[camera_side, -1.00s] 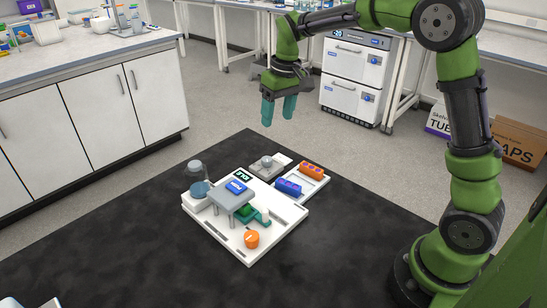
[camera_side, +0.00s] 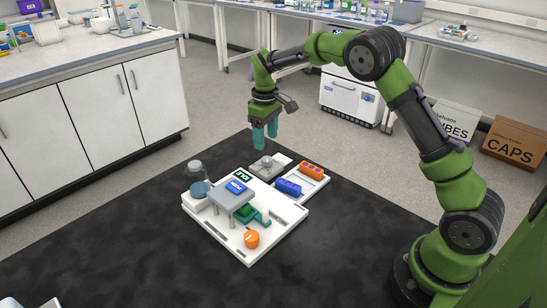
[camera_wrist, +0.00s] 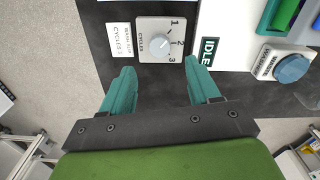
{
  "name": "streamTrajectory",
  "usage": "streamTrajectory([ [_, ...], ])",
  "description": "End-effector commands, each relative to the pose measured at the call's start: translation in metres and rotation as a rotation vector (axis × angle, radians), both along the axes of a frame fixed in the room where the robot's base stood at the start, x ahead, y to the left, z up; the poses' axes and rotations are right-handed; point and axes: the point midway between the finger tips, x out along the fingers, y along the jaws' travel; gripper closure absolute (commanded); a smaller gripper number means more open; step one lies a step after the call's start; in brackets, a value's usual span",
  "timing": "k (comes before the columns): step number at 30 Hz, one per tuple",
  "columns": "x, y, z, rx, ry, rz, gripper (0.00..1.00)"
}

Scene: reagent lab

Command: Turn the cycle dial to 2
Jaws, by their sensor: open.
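The cycle dial (camera_wrist: 156,44) is a round pale knob on a grey plate in the wrist view. The marks 1, 2 and 3 stand to its right, with CYCLES printed on its left. Its pointer is too small to read surely. In the side view the dial (camera_side: 267,160) sits at the back of the black mat. My gripper (camera_side: 265,146) hangs fingers-down above the dial, apart from it. In the wrist view my gripper (camera_wrist: 159,68) is open and empty, its teal fingers spread to either side below the dial.
A white card (camera_wrist: 120,41) mentioning cycles lies left of the dial. A white station (camera_side: 275,238) with an IDLE display (camera_side: 242,175), a jar (camera_side: 197,178) and an orange knob (camera_side: 251,239) stands in front.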

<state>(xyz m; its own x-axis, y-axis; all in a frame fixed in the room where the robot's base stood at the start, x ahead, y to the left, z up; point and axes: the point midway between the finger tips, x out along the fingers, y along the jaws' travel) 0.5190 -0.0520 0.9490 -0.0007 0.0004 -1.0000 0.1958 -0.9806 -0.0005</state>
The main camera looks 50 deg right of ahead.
Motion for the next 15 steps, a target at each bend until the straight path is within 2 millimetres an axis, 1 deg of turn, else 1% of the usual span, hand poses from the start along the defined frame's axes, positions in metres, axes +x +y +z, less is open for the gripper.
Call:
streamTrajectory([
  [1,-0.001,0.000,-0.013,-0.001,0.004,0.000,0.39],
  [6,-0.001,0.000,-0.045,0.000,0.003,0.000,0.39],
  [10,0.000,0.000,-0.061,0.001,0.002,-0.002,0.39],
  [15,0.000,0.000,-0.071,0.000,-0.001,-0.002,0.39],
])
